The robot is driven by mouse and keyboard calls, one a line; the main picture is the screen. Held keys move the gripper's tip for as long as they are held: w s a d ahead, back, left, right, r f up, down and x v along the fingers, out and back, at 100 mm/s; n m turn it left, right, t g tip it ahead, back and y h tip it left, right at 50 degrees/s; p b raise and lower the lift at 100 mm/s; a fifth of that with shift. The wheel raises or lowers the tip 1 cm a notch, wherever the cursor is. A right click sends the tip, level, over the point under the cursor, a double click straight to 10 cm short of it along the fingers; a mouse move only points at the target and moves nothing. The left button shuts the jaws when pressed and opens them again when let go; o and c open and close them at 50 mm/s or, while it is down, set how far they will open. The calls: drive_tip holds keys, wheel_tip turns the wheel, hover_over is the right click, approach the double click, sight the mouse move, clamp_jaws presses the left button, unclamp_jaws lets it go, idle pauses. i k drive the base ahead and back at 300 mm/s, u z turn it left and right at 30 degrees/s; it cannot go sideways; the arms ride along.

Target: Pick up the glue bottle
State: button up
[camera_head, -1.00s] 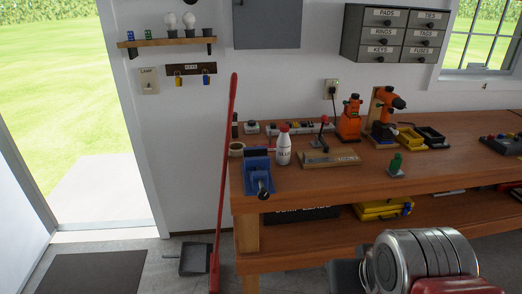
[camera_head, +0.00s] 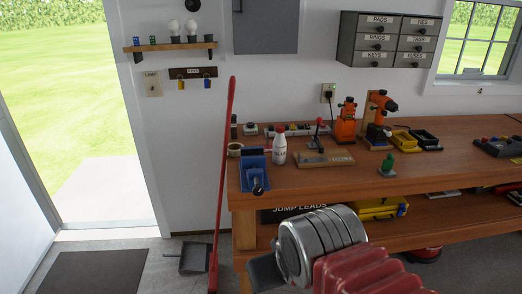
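The glue bottle (camera_head: 279,149) is white with a red cap and a dark "GLUE" label. It stands upright on the left part of the wooden workbench (camera_head: 330,184), just right of a blue vise. My arm reaches in from the bottom of the picture with its silver wrist and red sleeve. My gripper (camera_head: 264,273) shows only as a dark grey part at the wrist's left, low in front of the bench and well apart from the bottle. Its fingers cannot be made out.
The blue vise (camera_head: 254,172) stands at the bench's left front corner, close to the bottle. A wooden block with a lever (camera_head: 322,158) is to the bottle's right. An orange drill (camera_head: 380,104) stands behind. Bare benchtop lies in front.

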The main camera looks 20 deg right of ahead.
sight(279, 142)
drive_tip(key=u, duration=0.1)
drive_tip(key=i, duration=1.5)
